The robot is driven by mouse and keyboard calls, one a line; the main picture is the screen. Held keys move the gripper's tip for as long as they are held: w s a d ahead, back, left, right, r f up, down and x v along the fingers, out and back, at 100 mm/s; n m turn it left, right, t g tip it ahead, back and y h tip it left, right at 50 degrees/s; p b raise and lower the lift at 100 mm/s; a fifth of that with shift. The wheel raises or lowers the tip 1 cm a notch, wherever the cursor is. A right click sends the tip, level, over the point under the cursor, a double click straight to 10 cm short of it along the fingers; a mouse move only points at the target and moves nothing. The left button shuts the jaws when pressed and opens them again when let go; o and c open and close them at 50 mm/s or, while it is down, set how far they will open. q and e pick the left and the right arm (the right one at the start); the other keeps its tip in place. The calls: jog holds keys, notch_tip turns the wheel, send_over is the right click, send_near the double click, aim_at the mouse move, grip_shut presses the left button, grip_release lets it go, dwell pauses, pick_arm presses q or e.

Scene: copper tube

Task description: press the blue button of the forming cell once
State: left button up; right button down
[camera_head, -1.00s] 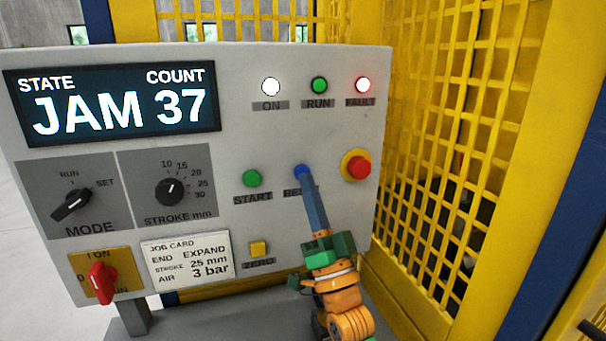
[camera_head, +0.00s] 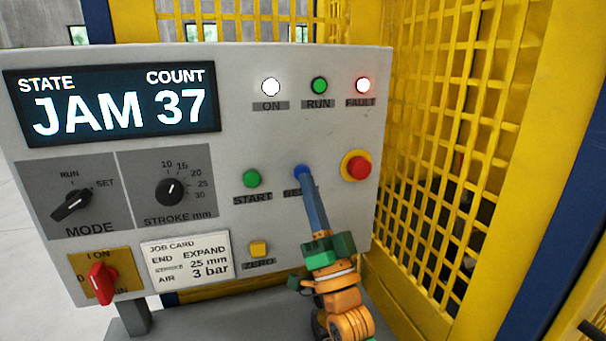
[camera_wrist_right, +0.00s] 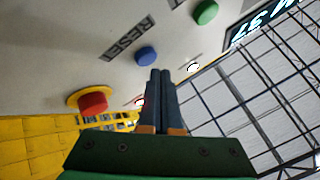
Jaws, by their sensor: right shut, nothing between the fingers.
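The blue button (camera_head: 302,171) sits on the grey panel between the green START button and the red stop button, its label partly covered by my gripper. In the right wrist view the blue button (camera_wrist_right: 146,55) stands beside the word RESET, just beyond the fingertips. My right gripper (camera_head: 305,180) is shut and empty, its long blue fingers pointing up at the button. In the head view the tips overlap the button's lower edge; in the wrist view (camera_wrist_right: 160,73) a small gap shows between them. My left gripper is not in view.
A green START button (camera_head: 252,178) is left of the blue one, a red stop button (camera_head: 358,167) on a yellow collar right of it. A yellow ZERO button (camera_head: 258,248) is below. The display (camera_head: 112,104) reads JAM 37. Yellow mesh guarding (camera_head: 455,140) stands at right.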

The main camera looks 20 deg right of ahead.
jog(key=shift+w, duration=0.1)
dwell(0.5)
jog(key=shift+w, duration=0.35)
jog(key=shift+w+b, duration=0.3)
jog(key=shift+b, duration=0.1)
dwell(0.5)
jog(key=shift+s+r, duration=0.1)
jog(key=shift+s+p, duration=0.4)
jog(key=shift+s, duration=0.25)
jog(key=s+p, duration=0.2)
jog(key=s, duration=0.3)
dwell(0.3)
